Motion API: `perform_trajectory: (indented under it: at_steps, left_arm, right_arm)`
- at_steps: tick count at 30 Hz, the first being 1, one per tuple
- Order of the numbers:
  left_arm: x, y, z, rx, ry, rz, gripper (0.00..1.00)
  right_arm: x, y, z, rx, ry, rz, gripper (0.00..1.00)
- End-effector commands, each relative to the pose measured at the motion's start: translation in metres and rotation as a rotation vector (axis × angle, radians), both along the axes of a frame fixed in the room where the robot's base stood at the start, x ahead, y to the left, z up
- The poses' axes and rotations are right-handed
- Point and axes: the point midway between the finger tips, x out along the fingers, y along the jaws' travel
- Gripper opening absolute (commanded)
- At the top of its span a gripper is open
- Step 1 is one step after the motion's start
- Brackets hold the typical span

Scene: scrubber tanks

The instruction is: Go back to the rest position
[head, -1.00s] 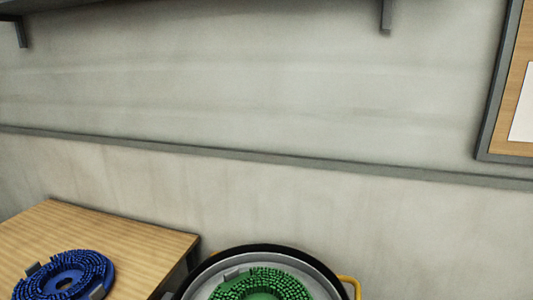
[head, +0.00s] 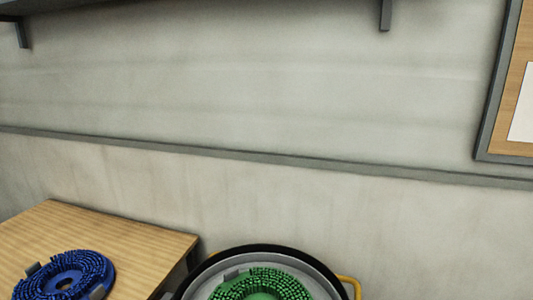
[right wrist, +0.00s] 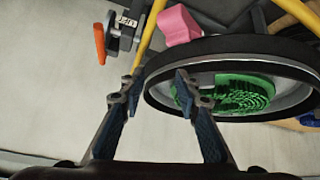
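My right gripper (right wrist: 158,95) shows in the right wrist view with its two fingers apart and nothing between them. Its right finger overlaps the near rim of a round tank (right wrist: 160,98) in the picture; I cannot tell whether they touch. The tank has a black rim and holds a green brush disc (right wrist: 240,95). In the head view the same green brush (head: 262,284) lies in the tank at the bottom edge, partly cut off. Neither gripper shows in the head view, and my left gripper is in no view.
A wooden table (head: 130,245) at the lower left bears a blue brush disc (head: 62,276). A yellow bar (right wrist: 150,38), a pink block (right wrist: 179,25) and an orange handle (right wrist: 99,42) are near the tank. A framed board (head: 515,90) hangs on the wall. Pale floor is clear at left.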

Motion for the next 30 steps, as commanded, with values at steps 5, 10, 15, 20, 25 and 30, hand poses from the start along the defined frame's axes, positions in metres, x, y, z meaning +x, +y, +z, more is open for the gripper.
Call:
perform_trajectory:
  at_steps: [5, 10, 15, 20, 25, 30]
  left_arm:
    - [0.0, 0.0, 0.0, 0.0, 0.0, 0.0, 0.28]
    - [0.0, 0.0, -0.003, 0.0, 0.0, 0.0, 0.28]
    - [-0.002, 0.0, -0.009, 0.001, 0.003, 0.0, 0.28]
    - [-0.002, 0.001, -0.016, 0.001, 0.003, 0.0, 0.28]
    - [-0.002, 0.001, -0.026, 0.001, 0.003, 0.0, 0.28]
    - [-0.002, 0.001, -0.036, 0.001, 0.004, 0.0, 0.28]
  right_arm:
    - [-0.073, 0.004, -0.039, 0.022, 0.266, 0.056, 0.3]
    - [-0.118, 0.01, -0.069, 0.043, 0.435, 0.115, 0.3]
    - [-0.108, 0.011, -0.124, 0.041, 0.451, 0.113, 0.3]
    - [-0.105, 0.012, -0.187, 0.04, 0.472, 0.116, 0.3]
    - [-0.114, 0.012, -0.273, 0.038, 0.504, 0.119, 0.3]
    - [-0.141, 0.009, -0.359, 0.035, 0.538, 0.124, 0.3]
